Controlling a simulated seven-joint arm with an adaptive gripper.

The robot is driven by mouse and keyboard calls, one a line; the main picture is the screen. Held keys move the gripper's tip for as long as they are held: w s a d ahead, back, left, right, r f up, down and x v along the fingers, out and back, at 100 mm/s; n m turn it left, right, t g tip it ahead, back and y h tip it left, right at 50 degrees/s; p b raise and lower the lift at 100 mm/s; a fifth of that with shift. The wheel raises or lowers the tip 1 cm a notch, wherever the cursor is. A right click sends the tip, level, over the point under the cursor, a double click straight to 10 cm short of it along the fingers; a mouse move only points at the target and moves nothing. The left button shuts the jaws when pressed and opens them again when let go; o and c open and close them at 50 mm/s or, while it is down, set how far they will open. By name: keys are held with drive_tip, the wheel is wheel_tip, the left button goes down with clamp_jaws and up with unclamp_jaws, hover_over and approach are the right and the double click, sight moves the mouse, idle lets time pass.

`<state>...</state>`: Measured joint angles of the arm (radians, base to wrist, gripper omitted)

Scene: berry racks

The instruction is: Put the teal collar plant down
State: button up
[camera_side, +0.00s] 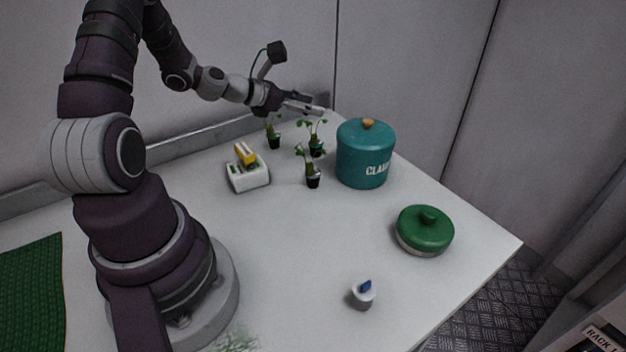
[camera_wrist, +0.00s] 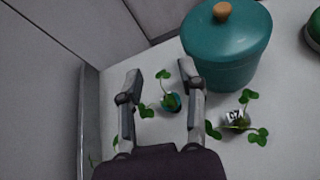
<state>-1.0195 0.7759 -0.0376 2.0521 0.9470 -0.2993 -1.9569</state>
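My gripper (camera_side: 316,110) is open, its two fingers well apart, and it reaches over the back of the table. In the wrist view the gripper (camera_wrist: 160,82) has nothing clamped between its fingertips. A small plant with a teal band (camera_wrist: 171,102) shows between and below the fingers, apart from both. It appears to be the plant (camera_side: 317,147) standing beside the canister in the side view, though its collar colour is not clear there. A second potted plant (camera_side: 313,180) stands nearer the camera; a plant with a pale label (camera_wrist: 236,119) shows right of the fingers.
A teal lidded canister (camera_side: 364,158) stands right of the plants. A third plant (camera_side: 273,138) is to their left. A white block with a yellow piece (camera_side: 248,173), a green lidded dish (camera_side: 425,230) and a small white cup (camera_side: 362,295) stand around. The table's middle is clear.

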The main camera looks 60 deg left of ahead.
drive_tip(key=s+d+r+m+g+h, duration=0.1)
drive_tip(key=d+r+m+g, duration=0.1)
drive_tip(key=d+m, duration=0.55)
drive_tip(key=s+d+r+m+g+h, duration=0.1)
drive_tip(key=s+d+r+m+g, duration=0.2)
drive_tip(key=m, duration=0.7)
drive_tip(key=s+d+r+m+g+y, duration=0.1)
drive_tip(key=s+d+r+m, duration=0.1)
drive_tip(key=s+m, duration=0.4)
drive_tip(key=s+d+r+m+g+y, duration=0.1)
drive_tip(key=s+m, duration=0.4)
drive_tip(key=m, duration=0.5)
drive_tip(key=shift+s+d+r+y, duration=0.35)
drive_tip(key=shift+d+r, duration=0.2)
drive_tip(key=shift+d, duration=0.5)
